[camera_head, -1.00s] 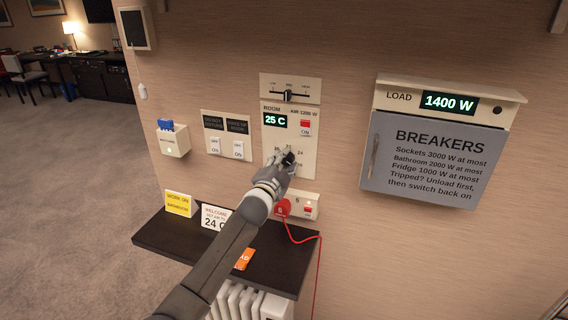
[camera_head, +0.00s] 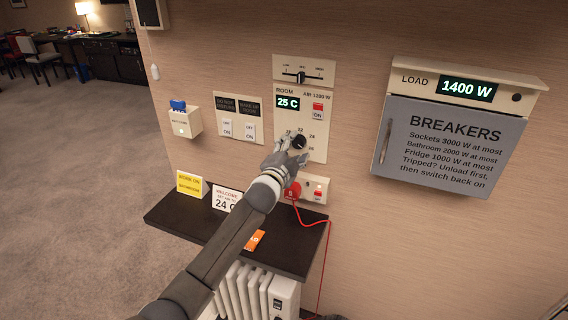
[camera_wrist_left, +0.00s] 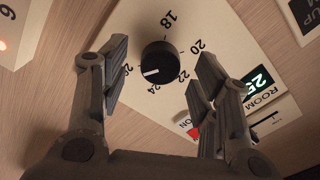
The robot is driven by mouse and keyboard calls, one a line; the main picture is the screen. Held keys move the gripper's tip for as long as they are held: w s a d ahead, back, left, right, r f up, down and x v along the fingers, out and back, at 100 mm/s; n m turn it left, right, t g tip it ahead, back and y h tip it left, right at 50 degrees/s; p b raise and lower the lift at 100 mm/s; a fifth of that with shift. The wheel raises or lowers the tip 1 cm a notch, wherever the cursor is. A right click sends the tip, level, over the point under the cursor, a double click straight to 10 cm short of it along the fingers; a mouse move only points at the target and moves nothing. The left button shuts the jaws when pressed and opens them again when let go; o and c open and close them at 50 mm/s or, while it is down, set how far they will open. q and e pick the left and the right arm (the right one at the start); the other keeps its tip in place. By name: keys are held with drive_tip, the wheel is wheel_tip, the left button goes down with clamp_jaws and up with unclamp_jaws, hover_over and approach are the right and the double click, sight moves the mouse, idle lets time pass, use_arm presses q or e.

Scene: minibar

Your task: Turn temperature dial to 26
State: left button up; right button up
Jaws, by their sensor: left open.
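The temperature dial (camera_head: 299,142) is a round black knob on the cream room panel (camera_head: 284,125). In the left wrist view the dial (camera_wrist_left: 160,62) carries a white mark at its lower left, pointing between 24 and 26. The room display (camera_head: 288,103) reads 25 C. My left gripper (camera_head: 292,150) is open just in front of the dial, low and to its left in the head view. In the left wrist view its fingers (camera_wrist_left: 163,80) stand apart on either side of the dial, with no visible grip on it. My right gripper is not in view.
Below are a socket with a red plug (camera_head: 293,190), a dark shelf (camera_head: 170,217) with signs, and a white radiator (camera_head: 238,285). A slider panel (camera_head: 318,75) is above. The breaker box (camera_head: 440,150) hangs right; its load display (camera_head: 468,89) reads 1400 W.

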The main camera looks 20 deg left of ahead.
use_arm(q)
drive_tip(key=s, duration=1)
drive_tip(key=shift+s+a, duration=0.15)
drive_tip(key=shift+a, duration=0.05)
